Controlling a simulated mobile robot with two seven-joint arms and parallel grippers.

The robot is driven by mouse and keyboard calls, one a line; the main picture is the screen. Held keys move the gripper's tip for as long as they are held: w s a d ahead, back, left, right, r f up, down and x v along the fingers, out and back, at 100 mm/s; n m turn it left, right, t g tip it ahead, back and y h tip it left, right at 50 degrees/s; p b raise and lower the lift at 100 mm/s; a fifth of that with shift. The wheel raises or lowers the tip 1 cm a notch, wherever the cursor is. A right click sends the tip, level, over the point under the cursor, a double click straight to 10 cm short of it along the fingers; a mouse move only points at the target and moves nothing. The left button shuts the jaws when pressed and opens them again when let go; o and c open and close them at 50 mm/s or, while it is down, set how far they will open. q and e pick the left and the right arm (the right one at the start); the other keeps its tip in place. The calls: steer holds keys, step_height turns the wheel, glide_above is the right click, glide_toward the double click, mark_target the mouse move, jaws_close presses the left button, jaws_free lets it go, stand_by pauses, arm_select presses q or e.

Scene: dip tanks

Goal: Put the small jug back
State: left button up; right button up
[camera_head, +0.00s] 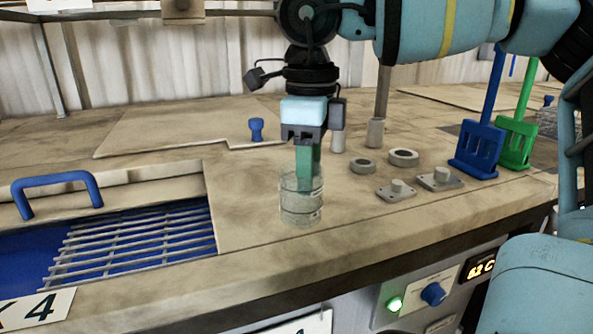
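A small clear jug (301,205) with faint markings is upright at the worktop's front, right of the tank opening. My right gripper (307,172) comes down over it from above, its arm entering from the upper right. Its green fingers point straight down, with their tips at or inside the jug's rim. The fingers overlap in this view, so I cannot tell whether they are closed on the jug's wall. I also cannot tell whether the jug's base touches the worktop. My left gripper is not in view.
A blue tank (30,258) with a metal grid (140,240) and a blue handle (55,180) is at left. Blue (478,145) and green (516,140) slotted racks stand at right.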

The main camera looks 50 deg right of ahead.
steer(key=w+d, duration=0.2)
steer(key=w+d+p, duration=0.1)
steer(key=w+d, duration=0.2)
steer(key=w+d+f, duration=0.1)
steer(key=w+d, duration=0.1)
steer(key=w, duration=0.1)
steer(key=shift+w+d, duration=0.15)
steer(key=shift+d, duration=0.05)
steer(key=shift+d, duration=0.1)
steer(key=shift+w+d, duration=0.2)
steer(key=shift+w, duration=0.1)
step_height(320, 180, down, 4)
steer(key=shift+r+p, duration=0.25)
steer(key=shift+p, duration=0.25)
steer(key=shift+f, duration=0.1)
steer(key=shift+f, duration=0.1)
steer(key=shift+f, duration=0.15)
steer(key=o, duration=1.2)
